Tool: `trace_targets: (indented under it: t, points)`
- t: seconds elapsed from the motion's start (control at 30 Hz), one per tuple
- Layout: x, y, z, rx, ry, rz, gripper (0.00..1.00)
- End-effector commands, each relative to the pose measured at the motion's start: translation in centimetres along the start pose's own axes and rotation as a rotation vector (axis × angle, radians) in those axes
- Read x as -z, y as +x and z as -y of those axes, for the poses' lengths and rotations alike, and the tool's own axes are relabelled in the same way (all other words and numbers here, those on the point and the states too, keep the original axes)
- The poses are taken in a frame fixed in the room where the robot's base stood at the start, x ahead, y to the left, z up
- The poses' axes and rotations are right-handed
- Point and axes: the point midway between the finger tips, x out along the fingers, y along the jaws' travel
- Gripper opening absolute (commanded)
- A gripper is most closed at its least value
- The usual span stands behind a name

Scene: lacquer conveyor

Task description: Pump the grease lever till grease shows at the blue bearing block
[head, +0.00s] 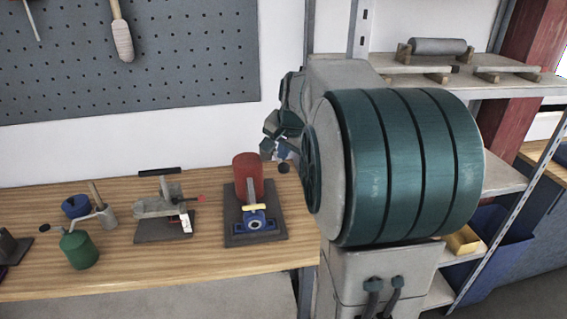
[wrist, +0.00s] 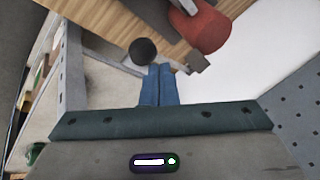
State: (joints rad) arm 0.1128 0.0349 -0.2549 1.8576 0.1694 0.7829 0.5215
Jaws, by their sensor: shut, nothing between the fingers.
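The red grease cylinder (head: 247,174) stands on a dark base plate (head: 236,238) on the wooden bench. The blue bearing block (head: 257,222) is at the front of this plate. A yellow strip lies along the top of the block; I cannot tell if it is grease or a part. The lever's black ball knob (head: 283,168) is right of the cylinder, and it shows in the wrist view (wrist: 143,51). My gripper (wrist: 160,68) is shut and empty, its blue fingertips close beside the knob; touching or apart, I cannot tell. My arm hides part of the gripper in the head view.
Left on the bench are a grey clamp-like device (head: 158,207) with a red-tipped lever, a green oil can (head: 80,250) and a blue-topped pot (head: 76,206). A pegboard (head: 170,55) hangs behind. Shelving (head: 500,175) stands at the right, beyond my arm.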

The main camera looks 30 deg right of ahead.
Motion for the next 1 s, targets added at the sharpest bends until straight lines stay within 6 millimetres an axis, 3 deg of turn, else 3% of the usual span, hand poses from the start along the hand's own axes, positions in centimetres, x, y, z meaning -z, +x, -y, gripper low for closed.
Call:
trace_targets:
  t: [1.0]
  points:
    - [-0.68,0.95,-0.67,-0.001,0.000,0.001,0.00]
